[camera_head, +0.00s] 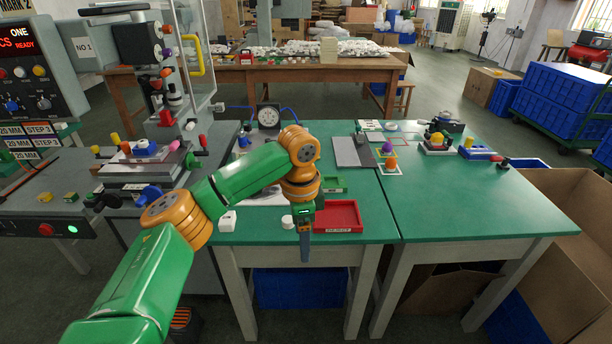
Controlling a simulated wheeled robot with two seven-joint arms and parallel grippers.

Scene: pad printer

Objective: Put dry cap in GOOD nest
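My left gripper (304,252) hangs down at the front edge of the left green table, its fingers seen edge-on, so its opening does not show. A small round white cap (288,221) sits on the table just left of the gripper, apart from it in the picture. Whether it is the dry cap cannot be told. A green tray (335,186) lies behind and right of the gripper, partly hidden by my wrist; its label is too small to read. A red tray (338,217) with a label on its front lies right of the gripper. My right gripper is not in view.
A white block (228,221) stands at the table's front left. A round dial gauge (268,116) stands at the back. The pad printer (150,160) with coloured knobs is on the left. A grey plate (352,151) lies behind the trays. The right table's front (470,215) is clear.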

